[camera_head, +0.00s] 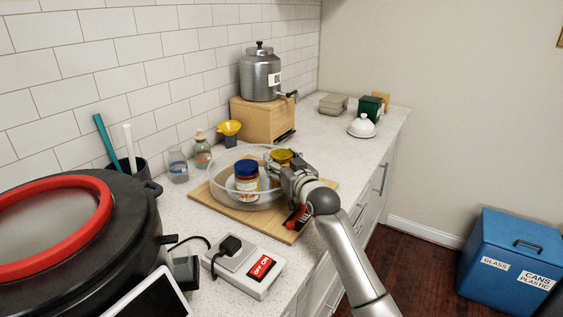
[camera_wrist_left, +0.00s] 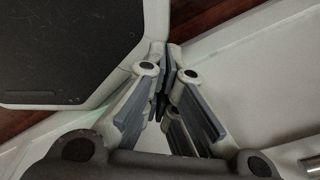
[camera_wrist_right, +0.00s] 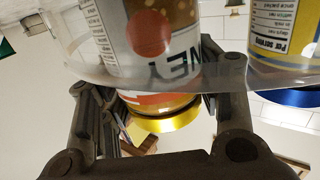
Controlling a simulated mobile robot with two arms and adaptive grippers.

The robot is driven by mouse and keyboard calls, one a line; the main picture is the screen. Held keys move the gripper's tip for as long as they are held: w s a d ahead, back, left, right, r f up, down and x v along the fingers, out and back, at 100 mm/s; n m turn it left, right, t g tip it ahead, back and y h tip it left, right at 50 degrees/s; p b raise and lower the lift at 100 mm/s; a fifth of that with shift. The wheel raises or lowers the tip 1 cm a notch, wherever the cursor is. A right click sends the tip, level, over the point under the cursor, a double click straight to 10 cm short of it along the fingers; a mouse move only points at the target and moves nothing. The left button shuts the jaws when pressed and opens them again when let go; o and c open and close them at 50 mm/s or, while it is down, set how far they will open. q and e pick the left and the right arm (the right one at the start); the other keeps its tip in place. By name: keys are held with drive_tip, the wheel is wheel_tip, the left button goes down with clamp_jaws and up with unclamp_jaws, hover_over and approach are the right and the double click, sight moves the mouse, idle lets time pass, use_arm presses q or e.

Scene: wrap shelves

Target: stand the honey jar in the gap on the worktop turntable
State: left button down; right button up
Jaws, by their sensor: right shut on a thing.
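The turntable (camera_head: 228,197) is a clear round tray with a raised wall, on a wooden board on the worktop. A jar with a blue lid (camera_head: 246,178) stands inside it; it also shows at the right of the right wrist view (camera_wrist_right: 285,40). My right gripper (camera_head: 277,165) is shut on the honey jar (camera_head: 281,155), near its yellow lid. In the right wrist view the honey jar (camera_wrist_right: 150,40) appears lid-down, its label ending in "NEY", its lower part seen through the clear wall. Whether its base touches the tray floor is hidden. My left gripper (camera_wrist_left: 163,85) looks shut and empty.
A power box with a red switch (camera_head: 262,268) lies in front of the board. A large dark round pot (camera_head: 120,230) with a red ring fills the left. Glass bottles (camera_head: 202,152), a yellow funnel (camera_head: 229,128) and a wooden box (camera_head: 262,122) with a metal urn stand behind.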

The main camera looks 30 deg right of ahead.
drive_tip(key=o, duration=1.5)
drive_tip(key=shift+c, duration=0.2)
drive_tip(key=shift+r, duration=0.1)
drive_tip(key=s, duration=1.2)
drive_tip(key=shift+a+r+b, duration=0.3)
drive_tip(key=shift+a+b, duration=0.05)
drive_tip(key=shift+b, duration=0.1)
